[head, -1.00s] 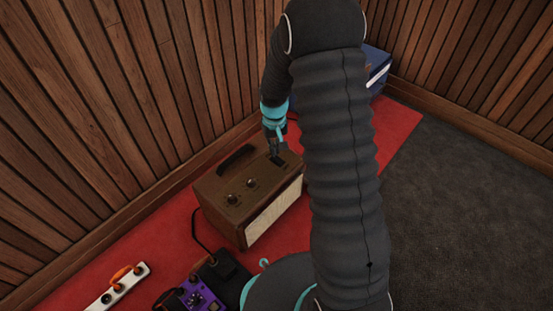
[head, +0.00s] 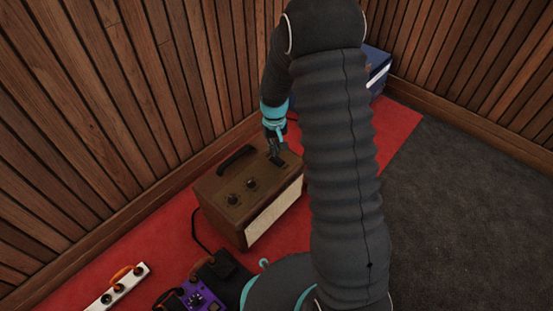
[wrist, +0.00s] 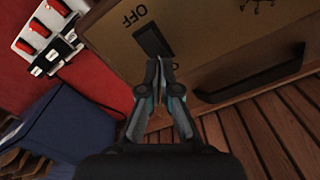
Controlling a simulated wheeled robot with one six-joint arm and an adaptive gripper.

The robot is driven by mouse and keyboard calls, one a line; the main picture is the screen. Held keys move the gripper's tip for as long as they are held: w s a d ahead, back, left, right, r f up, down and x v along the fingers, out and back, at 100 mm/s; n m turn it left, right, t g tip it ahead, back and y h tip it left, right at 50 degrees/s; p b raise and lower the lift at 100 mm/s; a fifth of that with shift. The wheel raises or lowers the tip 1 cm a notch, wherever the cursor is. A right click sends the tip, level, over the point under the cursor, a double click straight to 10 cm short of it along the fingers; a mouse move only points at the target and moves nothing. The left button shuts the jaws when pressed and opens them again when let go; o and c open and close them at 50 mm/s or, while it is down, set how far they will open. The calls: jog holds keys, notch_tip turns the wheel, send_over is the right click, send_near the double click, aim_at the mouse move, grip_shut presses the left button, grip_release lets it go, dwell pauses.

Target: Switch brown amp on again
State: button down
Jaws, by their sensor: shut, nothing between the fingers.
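The brown amp (head: 225,214) stands on the red carpet, with its knobs, black handle and a dark rocker switch (wrist: 150,40) on its top panel. In the wrist view an OFF label (wrist: 127,17) is printed beside the switch. My gripper (wrist: 160,62) is shut and empty, with its fingertips at the near end of the switch. Whether they touch it I cannot tell. In the head view my gripper (head: 276,156) points down over the switch end of the amp. Which way the rocker is tipped is not clear.
A blue amp (head: 379,69) stands behind my arm and shows in the wrist view (wrist: 65,130). A white power strip with red switches (wrist: 40,35) lies beyond the brown amp. Pedals (head: 195,295) lie in front. A wooden wall (head: 130,110) runs close behind.

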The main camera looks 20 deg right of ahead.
aim_at(275, 157)
jog(key=shift+f+b, duration=0.75)
jog(key=shift+f, duration=0.4)
dwell(0.8)
jog(key=shift+r+p, duration=2.4)
jog(key=shift+r, duration=1.15)
jog(key=shift+s, duration=0.1)
jog(key=s, duration=0.1)
jog(key=s+f+g, duration=0.1)
jog(key=s, duration=0.1)
jog(key=shift+s, duration=0.1)
jog(key=s+r+t+p, duration=0.1)
jog(key=s+r+t, duration=0.1)
jog(key=s+r, duration=0.6)
jog(key=s+r+t+p, duration=0.2)
jog(key=s+r, duration=0.6)
jog(key=r, duration=0.6)
jog(key=s+r+t+p, duration=0.2)
jog(key=s+r, duration=0.7)
jog(key=r, duration=0.3)
jog(key=shift+m+t, duration=0.3)
jog(key=shift+m, duration=0.1)
